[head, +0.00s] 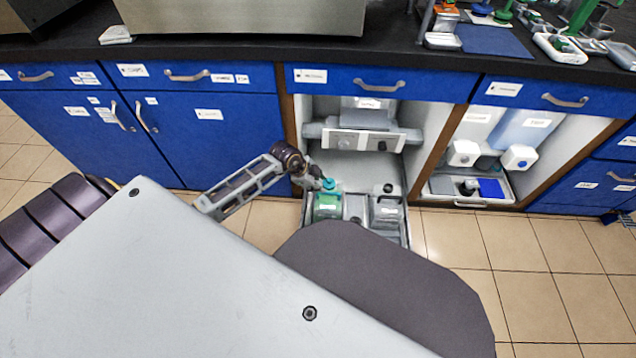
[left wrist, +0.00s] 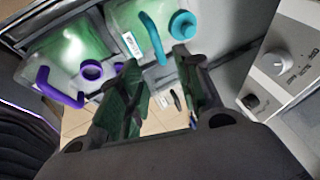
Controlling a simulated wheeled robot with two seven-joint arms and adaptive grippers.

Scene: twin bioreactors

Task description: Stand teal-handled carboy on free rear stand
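The teal-handled carboy (head: 327,208) holds green liquid and stands upright in a pulled-out tray (head: 404,228) low in the open cabinet. In the left wrist view its clear body (left wrist: 128,18), teal loop handle and teal cap show at the top. My left gripper (head: 322,180) is above and beside this carboy. In the left wrist view my left gripper (left wrist: 160,68) has its dark fingers apart, with the lower handle end near the gap between their tips. I cannot tell whether they touch it. My right gripper is out of view. I cannot make out a free rear stand.
A purple-handled carboy (left wrist: 66,58) stands beside the teal one. A grey unit with knobs (head: 360,139) sits above the tray. Another open bay (head: 480,150) lies to the right. Blue cabinets (head: 205,140) flank the left; tiled floor (head: 530,270) is clear at right.

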